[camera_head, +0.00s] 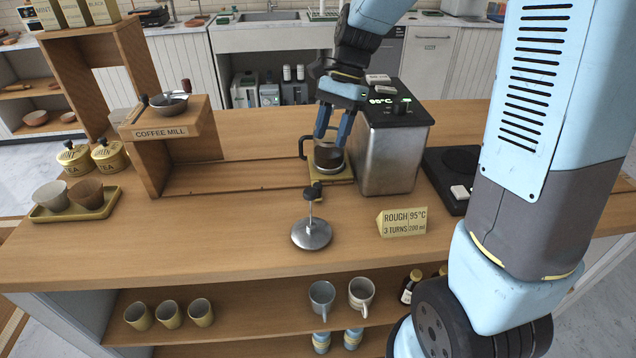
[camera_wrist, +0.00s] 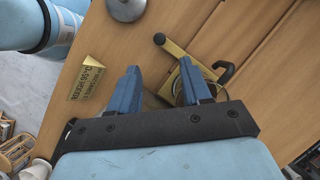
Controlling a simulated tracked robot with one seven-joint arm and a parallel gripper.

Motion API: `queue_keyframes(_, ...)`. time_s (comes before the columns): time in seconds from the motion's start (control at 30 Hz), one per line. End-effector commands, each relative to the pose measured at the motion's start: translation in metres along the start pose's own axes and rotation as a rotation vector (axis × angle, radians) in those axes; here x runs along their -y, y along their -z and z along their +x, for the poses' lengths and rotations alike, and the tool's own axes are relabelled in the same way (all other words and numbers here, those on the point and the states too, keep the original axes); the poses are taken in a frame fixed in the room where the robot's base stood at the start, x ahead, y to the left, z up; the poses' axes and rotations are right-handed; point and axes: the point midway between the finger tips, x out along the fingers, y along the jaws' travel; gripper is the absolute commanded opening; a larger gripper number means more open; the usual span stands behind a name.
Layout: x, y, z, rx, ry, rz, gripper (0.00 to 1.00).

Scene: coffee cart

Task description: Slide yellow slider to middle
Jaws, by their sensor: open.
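The yellow slider (camera_head: 340,178) is a flat plate at the right end of a wooden track (camera_head: 235,177), beside the silver heater box (camera_head: 388,155). A glass jug (camera_head: 328,158) with a dark handle stands on it. In the wrist view, the slider (camera_wrist: 176,50) shows with a dark knob at its end, and the jug (camera_wrist: 178,88) is partly hidden by a finger. My gripper (camera_head: 332,130) is open above the slider, its blue fingers pointing down at the jug. In the wrist view, my gripper (camera_wrist: 158,68) has one finger overlapping the jug; I cannot tell whether they touch.
The coffee mill stand (camera_head: 170,135) is at the track's left end. A metal tamper-like tool (camera_head: 311,232) stands in front of the slider, and a yellow sign (camera_head: 402,222) is to its right. The track between mill and slider looks clear.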

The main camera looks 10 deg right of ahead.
Motion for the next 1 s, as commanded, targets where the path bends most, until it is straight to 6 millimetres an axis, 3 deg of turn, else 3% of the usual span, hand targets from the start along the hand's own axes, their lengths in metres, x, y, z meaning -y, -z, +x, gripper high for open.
queue_keyframes(0.7,-0.002,0.001,0.112,0.002,-0.001,0.003,0.48)
queue_keyframes(1.0,-0.002,0.002,0.133,0.000,0.001,0.003,0.48)
